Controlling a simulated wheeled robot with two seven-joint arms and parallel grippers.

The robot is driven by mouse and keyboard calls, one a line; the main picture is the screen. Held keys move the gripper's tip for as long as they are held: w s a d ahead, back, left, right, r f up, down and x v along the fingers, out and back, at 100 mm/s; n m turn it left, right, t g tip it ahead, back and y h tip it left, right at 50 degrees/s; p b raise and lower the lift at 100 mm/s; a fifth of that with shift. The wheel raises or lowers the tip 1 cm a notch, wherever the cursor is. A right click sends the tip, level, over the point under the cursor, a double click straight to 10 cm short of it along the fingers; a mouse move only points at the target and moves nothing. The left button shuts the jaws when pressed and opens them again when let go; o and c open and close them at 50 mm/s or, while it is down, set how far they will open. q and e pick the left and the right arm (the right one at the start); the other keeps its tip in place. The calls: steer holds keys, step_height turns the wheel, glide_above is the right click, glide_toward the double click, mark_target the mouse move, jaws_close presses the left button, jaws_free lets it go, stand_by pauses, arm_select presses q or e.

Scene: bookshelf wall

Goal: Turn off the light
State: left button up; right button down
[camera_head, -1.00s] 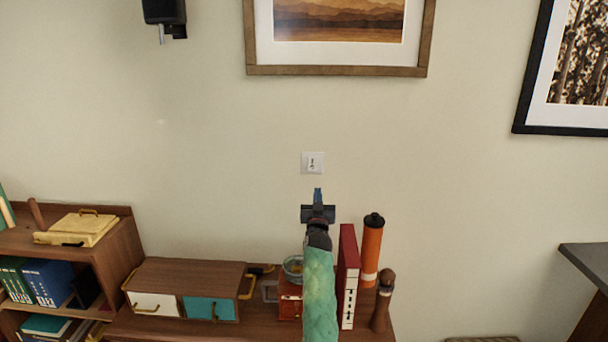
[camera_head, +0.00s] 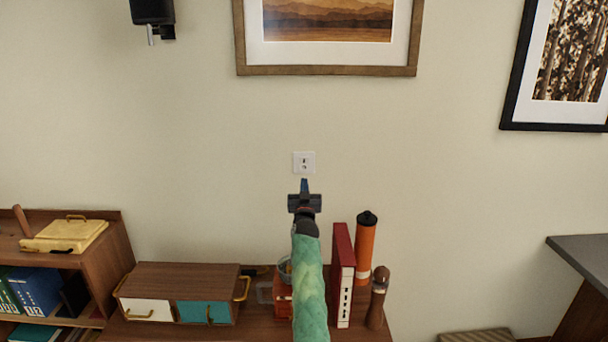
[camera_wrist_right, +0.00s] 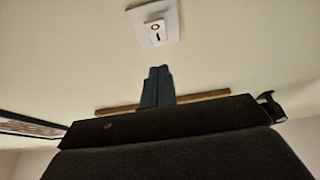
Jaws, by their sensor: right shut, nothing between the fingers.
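The light switch is a small white wall plate (camera_head: 304,162) on the pale wall, with a dark toggle mark in its middle. In the right wrist view the switch (camera_wrist_right: 154,27) is larger, with a round mark and a bar mark on its rocker. My right gripper (camera_head: 305,184) is shut and empty, its blue fingers pointing up just below the switch plate. In the wrist view its fingertips (camera_wrist_right: 158,72) sit a little short of the plate, with wall showing between. My left gripper is not in view.
Below is a wooden cabinet top with a small drawer box (camera_head: 185,290), a red binder (camera_head: 342,275), an orange tube (camera_head: 366,245) and a brown wooden bottle (camera_head: 378,298). A framed picture (camera_head: 330,70) hangs above. The wall around the switch is clear.

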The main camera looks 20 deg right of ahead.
mark_target(304, 165)
steer(key=w, duration=0.2)
steer(key=w+d+b, duration=0.1)
steer(key=w, duration=0.2)
steer(key=w+d+b, duration=0.1)
steer(key=w, duration=0.2)
steer(key=shift+w+d+r, duration=0.15)
steer(key=shift+d+r, duration=0.05)
steer(key=shift+r, duration=0.15)
steer(key=shift+w+b, duration=0.25)
steer(key=shift+b, duration=0.05)
